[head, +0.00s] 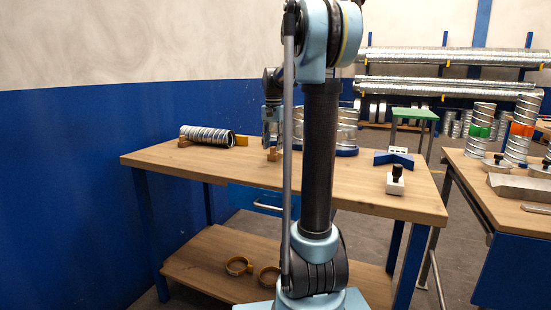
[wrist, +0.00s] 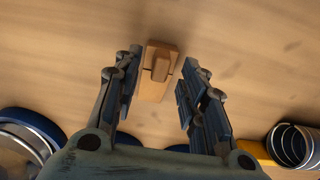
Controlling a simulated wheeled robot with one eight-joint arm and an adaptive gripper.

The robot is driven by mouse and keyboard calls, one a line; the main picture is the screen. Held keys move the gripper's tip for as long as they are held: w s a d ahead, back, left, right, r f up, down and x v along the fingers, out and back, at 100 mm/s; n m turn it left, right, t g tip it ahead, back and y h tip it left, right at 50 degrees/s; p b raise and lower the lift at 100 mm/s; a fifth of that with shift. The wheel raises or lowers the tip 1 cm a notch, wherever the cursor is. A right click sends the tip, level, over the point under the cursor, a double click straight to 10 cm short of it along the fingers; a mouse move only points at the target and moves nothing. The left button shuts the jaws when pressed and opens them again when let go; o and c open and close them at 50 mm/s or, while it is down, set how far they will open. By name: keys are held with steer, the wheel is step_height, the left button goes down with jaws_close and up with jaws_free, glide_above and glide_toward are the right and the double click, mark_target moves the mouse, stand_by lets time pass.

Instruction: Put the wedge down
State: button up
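The wedge (wrist: 158,72) is a small light-brown wooden block with a raised narrower part. In the wrist view it lies between and just past the fingertips of my gripper (wrist: 160,88). The fingers are apart, with a visible gap on the wedge's right side; the left finger is very close to its left side. In the head view my gripper (head: 271,136) points down over the worktable (head: 330,172), and the wedge (head: 273,155) shows below it, apparently on the tabletop. My arm hides part of the table.
A silver spiral duct (head: 209,135) lies at the table's left, with a brown block (head: 184,142) at its end. Ring-shaped duct pieces stand behind my arm. A blue angled piece (head: 394,158) and a white block with a black knob (head: 395,181) stand at the right. The front left tabletop is clear.

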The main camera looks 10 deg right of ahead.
steer(key=shift+f, duration=1.15)
steer(key=c, duration=0.8)
